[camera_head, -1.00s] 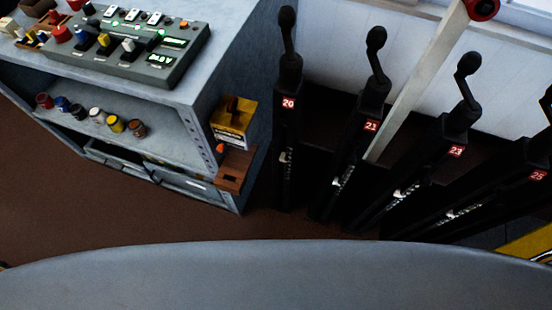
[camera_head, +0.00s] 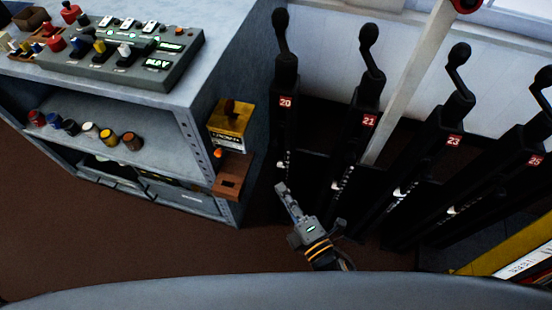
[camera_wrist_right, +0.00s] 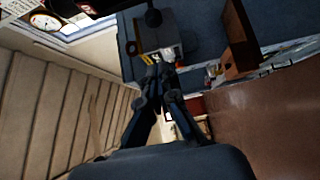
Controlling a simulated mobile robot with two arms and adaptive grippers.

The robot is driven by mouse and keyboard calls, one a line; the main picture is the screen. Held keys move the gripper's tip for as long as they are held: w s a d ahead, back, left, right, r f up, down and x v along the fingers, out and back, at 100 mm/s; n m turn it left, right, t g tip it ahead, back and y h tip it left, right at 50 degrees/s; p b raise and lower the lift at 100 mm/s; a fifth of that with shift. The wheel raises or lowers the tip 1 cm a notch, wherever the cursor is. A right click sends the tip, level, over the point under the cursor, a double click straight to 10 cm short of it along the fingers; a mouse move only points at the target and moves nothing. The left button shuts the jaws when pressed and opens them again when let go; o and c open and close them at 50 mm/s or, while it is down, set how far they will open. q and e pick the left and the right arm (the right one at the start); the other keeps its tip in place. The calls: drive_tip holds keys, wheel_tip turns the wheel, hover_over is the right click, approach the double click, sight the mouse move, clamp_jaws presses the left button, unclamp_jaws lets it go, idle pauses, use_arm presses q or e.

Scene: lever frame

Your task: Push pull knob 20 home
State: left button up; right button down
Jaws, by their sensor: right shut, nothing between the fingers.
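The black lever post labelled 20 (camera_head: 285,120) stands upright, leftmost in the row, its cranked handle at the top. A small pale piece (camera_head: 281,165) shows low on its front; I cannot tell for sure whether it is the pull knob or how far out it stands. My right gripper (camera_head: 281,187) is shut and empty, its tips just below that piece in the head view; I cannot tell whether they touch the post. In the right wrist view the fingers (camera_wrist_right: 165,67) converge, and post 20 is not clearly recognisable. My left gripper is not in view.
Posts labelled 21 (camera_head: 367,122), 23 (camera_head: 453,142) and 25 (camera_head: 534,161) stand to the right. A pale lever bar (camera_head: 412,85) rises between 21 and 23. A grey cabinet (camera_head: 215,85) with a yellow box (camera_head: 230,125) stands left. Brown floor (camera_head: 110,230) is open at lower left.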

sight(268, 149)
drive_tip(key=w, duration=0.3)
drive_tip(key=w+a+p, duration=0.1)
drive_tip(key=w, duration=0.5)
drive_tip(key=shift+w+a+p, duration=0.15)
drive_tip(key=shift+a+p, duration=0.15)
drive_tip(key=shift+p, duration=0.1)
drive_tip(key=w, duration=0.1)
drive_tip(key=w+d, duration=0.1)
drive_tip(key=shift+w, duration=0.4)
drive_tip(key=shift+r, duration=0.1)
